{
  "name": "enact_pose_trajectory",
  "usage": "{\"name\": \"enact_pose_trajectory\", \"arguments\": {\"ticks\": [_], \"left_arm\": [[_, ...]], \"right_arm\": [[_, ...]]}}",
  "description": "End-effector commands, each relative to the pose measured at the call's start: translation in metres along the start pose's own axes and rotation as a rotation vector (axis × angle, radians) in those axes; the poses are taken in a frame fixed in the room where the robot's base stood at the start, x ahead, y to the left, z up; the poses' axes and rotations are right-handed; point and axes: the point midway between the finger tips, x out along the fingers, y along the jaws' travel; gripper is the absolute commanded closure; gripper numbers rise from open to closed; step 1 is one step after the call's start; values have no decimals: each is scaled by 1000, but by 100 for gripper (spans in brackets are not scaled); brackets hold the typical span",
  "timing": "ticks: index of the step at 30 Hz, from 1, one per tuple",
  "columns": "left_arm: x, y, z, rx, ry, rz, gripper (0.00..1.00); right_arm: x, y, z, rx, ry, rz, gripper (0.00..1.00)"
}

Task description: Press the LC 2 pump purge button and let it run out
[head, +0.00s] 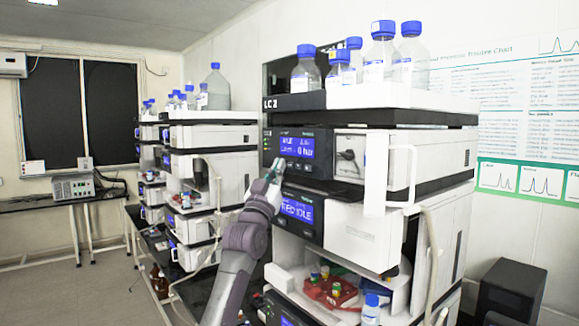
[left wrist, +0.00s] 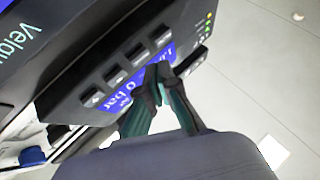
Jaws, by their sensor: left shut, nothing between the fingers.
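The LC 2 stack stands at centre right in the head view, with its "LC 2" label (head: 270,103) under the bottle tray. Its pump module has a lit blue display (head: 294,147) showing text and "0 bar", with a row of small buttons (head: 298,165) below. My left gripper (head: 273,168) is shut and empty, its tips near the pump panel's lower left corner. In the left wrist view the shut tips (left wrist: 158,74) overlap the blue display, close to the button row (left wrist: 115,78). I cannot tell whether they touch. My right gripper is out of view.
Blue-capped bottles (head: 382,52) stand on top of the stack. A lower module display (head: 296,208) sits just under my gripper. A red vial tray (head: 330,290) is below. A second stack (head: 210,135) stands left.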

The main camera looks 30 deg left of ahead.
Motion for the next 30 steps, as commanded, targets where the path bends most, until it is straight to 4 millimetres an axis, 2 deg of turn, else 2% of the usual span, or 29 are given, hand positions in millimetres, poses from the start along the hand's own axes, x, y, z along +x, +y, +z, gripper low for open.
{"name": "enact_pose_trajectory", "arguments": {"ticks": [30], "left_arm": [[6, 4, 4, 0, 0, 0, 100]], "right_arm": [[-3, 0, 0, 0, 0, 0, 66]]}}
